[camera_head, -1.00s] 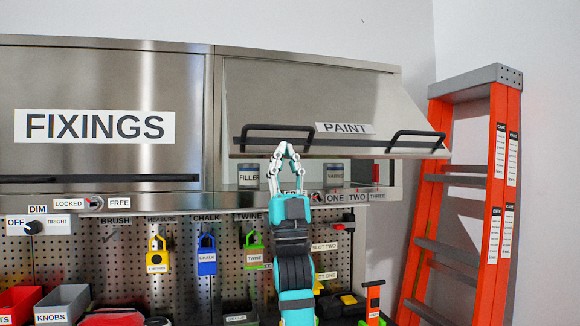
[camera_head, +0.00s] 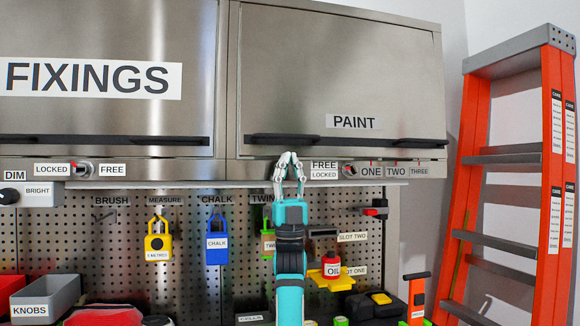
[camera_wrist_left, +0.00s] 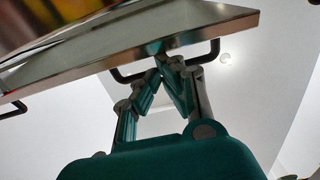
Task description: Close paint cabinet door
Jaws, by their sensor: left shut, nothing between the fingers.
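The paint cabinet door (camera_head: 340,75), a steel panel labelled PAINT, hangs down over its cabinet at upper right in the head view. It looks flush or nearly flush with the cabinet front, and its contents are hidden. My left gripper (camera_head: 288,156) is shut and empty, pointing up just below the left handle. In the left wrist view its fingertips (camera_wrist_left: 166,62) overlap a handle below a steel panel edge (camera_wrist_left: 200,35); contact cannot be told. My right gripper is not in view.
The FIXINGS cabinet (camera_head: 110,110) is shut at left. An orange ladder (camera_head: 550,180) stands at right.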

